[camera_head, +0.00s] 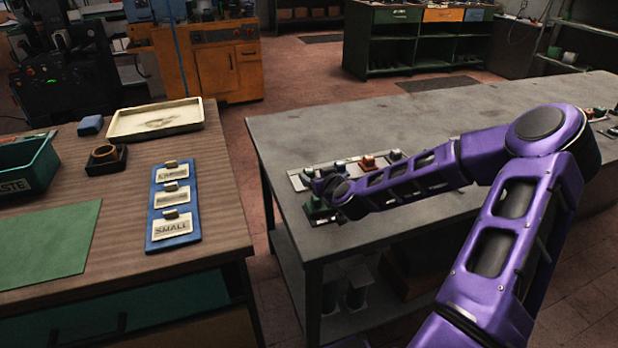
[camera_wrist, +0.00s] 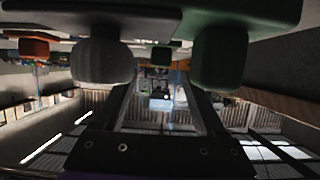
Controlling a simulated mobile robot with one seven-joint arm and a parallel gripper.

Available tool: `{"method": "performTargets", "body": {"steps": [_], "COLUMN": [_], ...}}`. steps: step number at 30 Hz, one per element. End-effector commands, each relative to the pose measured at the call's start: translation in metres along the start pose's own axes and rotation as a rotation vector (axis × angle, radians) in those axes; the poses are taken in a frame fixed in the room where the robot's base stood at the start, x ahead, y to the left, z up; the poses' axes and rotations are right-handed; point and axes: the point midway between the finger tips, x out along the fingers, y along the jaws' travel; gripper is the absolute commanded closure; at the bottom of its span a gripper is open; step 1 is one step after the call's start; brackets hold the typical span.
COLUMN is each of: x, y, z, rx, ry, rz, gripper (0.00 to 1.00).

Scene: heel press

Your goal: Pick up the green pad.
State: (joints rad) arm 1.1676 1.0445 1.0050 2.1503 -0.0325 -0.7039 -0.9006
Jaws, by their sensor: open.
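A green pad (camera_head: 318,208) sits on the near left corner of the grey workbench, close to my gripper. A large dark green block-like piece shows at the top right of the wrist view (camera_wrist: 220,58); I cannot tell for certain that it is the same pad. My gripper (camera_wrist: 163,92) is open, with dark fingers apart and nothing seen between them. In the head view my purple arm reaches left over the bench, and its wrist partly hides the gripper and the pad.
A pale strip (camera_head: 298,180) on the workbench (camera_head: 400,115) carries several small pieces, including an orange one (camera_head: 367,162). A wooden table at the left holds a blue board (camera_head: 186,238), a cream tray (camera_head: 155,132), a green mat (camera_head: 45,245) and a green bin (camera_head: 30,165).

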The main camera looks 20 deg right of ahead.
Motion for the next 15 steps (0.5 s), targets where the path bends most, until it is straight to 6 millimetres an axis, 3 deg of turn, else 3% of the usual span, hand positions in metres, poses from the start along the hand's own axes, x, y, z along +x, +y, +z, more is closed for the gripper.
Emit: {"method": "performTargets", "body": {"steps": [6,14,15], "x": [0.029,0.032,0.032], "y": [-0.001,-0.001,-0.001], "z": [0.000,-0.001,-0.001], "rx": [0.002,0.000,0.000], "ry": [0.000,0.000,0.000], "rz": [-0.001,0.000,0.000], "gripper": [0.28,0.28,0.31]}}
